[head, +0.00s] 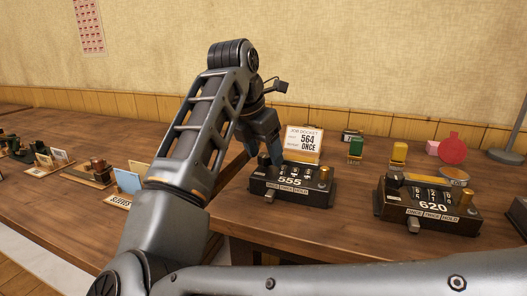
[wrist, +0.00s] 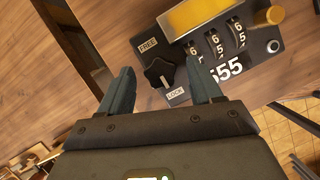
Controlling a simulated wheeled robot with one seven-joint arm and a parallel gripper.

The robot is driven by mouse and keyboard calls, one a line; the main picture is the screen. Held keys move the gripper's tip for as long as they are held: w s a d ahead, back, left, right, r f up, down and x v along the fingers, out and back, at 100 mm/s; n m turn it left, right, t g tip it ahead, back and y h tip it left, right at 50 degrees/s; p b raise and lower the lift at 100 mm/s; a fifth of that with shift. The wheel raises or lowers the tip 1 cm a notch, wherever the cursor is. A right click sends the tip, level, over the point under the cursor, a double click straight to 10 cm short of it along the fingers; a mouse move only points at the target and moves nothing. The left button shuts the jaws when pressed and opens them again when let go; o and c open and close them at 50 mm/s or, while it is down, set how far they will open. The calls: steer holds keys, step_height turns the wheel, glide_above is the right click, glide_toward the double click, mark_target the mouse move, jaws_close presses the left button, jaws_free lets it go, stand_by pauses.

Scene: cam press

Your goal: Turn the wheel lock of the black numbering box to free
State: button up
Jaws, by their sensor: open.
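The black numbering box (head: 318,198) marked 555 stands on the wooden bench; the wrist view also shows it (wrist: 262,46). Its wheel lock is a black star-shaped knob (wrist: 158,72) between a FREE label (wrist: 148,46) and a LOCK label (wrist: 175,93). A pale mark on the knob appears to point toward LOCK. My gripper (wrist: 160,66) is open and empty, with its fingers on either side of the knob in the wrist view; contact cannot be told. In the head view, my gripper (head: 270,158) is over the box's left end and hides the knob.
A second black box (head: 385,207) marked 620 stands to the right. A job docket (head: 303,139) reading 564 ONCE stands behind the first box. Number wheels (wrist: 215,45) and a brass knob (wrist: 270,17) are right of the lock. Small green and yellow items stand behind.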

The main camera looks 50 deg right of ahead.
steer(key=c, duration=1)
steer(key=shift+c, duration=0.2)
